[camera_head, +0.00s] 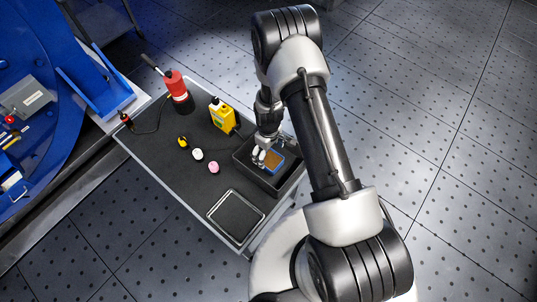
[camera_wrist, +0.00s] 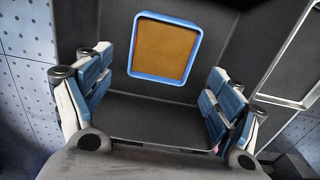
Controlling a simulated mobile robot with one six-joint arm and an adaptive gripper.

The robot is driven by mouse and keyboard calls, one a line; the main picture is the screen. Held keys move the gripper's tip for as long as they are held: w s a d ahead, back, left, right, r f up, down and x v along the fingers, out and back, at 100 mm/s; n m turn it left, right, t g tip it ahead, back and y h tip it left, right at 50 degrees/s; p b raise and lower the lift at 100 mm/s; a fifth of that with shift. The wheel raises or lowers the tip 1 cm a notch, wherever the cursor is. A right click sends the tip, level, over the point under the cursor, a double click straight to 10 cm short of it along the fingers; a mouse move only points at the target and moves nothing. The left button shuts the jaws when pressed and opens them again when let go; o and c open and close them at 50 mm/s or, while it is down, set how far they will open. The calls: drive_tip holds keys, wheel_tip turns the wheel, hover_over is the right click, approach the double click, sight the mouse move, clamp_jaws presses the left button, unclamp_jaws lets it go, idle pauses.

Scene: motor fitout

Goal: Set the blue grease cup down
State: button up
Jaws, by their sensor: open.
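The blue grease cup (camera_wrist: 192,18) is square, with a blue rim and brown grease inside. In the wrist view it sits in the dark bin (camera_wrist: 150,112), ahead of my gripper (camera_wrist: 160,105). My gripper is open, with one finger at the left and one at the right, and nothing between them. In the head view the cup (camera_head: 272,160) lies in the black bin (camera_head: 290,186) at the right end of the table. My gripper (camera_head: 263,155) is at its left side there. The arm hides part of the bin.
The dark table (camera_head: 160,165) also holds a red-and-black bottle (camera_head: 176,88), a yellow canister (camera_head: 222,116), small yellow (camera_head: 182,141), white (camera_head: 198,154) and pink (camera_head: 213,167) items, and a framed tray (camera_head: 236,215). Blue machinery (camera_head: 40,100) stands at left. The table's middle has bare room.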

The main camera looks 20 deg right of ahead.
wheel_tip(320, 180, up, 34)
drive_tip(key=s+m+t+p, duration=0.2)
drive_tip(key=m, duration=0.1)
drive_tip(key=s+r+m+t, duration=0.1)
drive_tip(key=s+r+m, duration=0.1)
drive_tip(key=s+r, duration=0.5)
drive_tip(key=s+d+r+m+t, duration=0.1)
drive_tip(key=s+r+m, duration=0.1)
drive_tip(key=s+r, duration=0.6)
drive_tip(key=s, duration=0.5)
drive_tip(key=shift+s+r+t, duration=0.25)
drive_tip(key=shift+s+t, duration=0.05)
drive_tip(key=shift+c, duration=0.5)
